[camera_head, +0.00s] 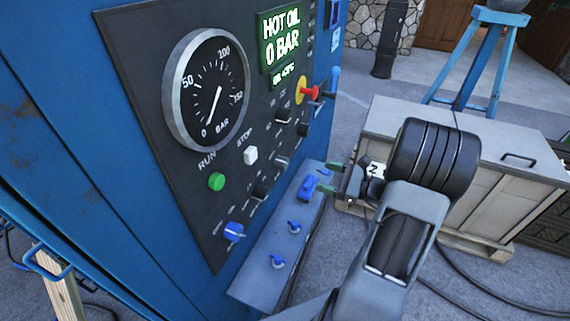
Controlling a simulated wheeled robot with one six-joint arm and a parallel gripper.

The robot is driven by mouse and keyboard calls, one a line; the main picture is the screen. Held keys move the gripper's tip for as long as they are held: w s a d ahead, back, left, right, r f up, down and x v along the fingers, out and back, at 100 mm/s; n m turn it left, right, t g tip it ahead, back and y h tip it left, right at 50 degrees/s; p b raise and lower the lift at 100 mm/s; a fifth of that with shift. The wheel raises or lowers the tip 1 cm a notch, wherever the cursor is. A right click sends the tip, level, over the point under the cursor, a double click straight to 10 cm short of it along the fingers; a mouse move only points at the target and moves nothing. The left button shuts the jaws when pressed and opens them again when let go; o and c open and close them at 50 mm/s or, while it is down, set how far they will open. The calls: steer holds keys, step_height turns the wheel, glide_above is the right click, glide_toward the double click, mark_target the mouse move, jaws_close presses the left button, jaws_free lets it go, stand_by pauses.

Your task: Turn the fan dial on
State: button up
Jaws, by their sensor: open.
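A dark control panel (160,110) on the blue cabinet carries several small black knobs in a slanting row. They include a lower one (262,189), a middle one (282,162) and an upper one (303,129). A blue dial (233,232) sits at the panel's lower end. The small labels are too blurred to tell which of these is the fan dial. My gripper (329,179) is open, with green-tipped fingers pointing left toward the panel. It is right of the knobs, near the blue valve handle, and appears empty. Contact with anything cannot be told.
A pressure gauge (207,90), green button (216,181), white button (250,155) and red emergency knob (310,93) share the panel. Blue valve handles (308,187) stick up from a grey-blue ledge (262,262) below. A pale crate (500,180) stands behind my arm. Cables lie on the floor.

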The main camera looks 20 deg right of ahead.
mark_target(287, 164)
steer(key=p+x, duration=0.2)
steer(key=x, duration=1.1)
steer(key=shift+w+a, duration=0.15)
steer(key=shift+a, duration=0.25)
steer(key=shift+c, duration=0.2)
steer(key=c, duration=0.9)
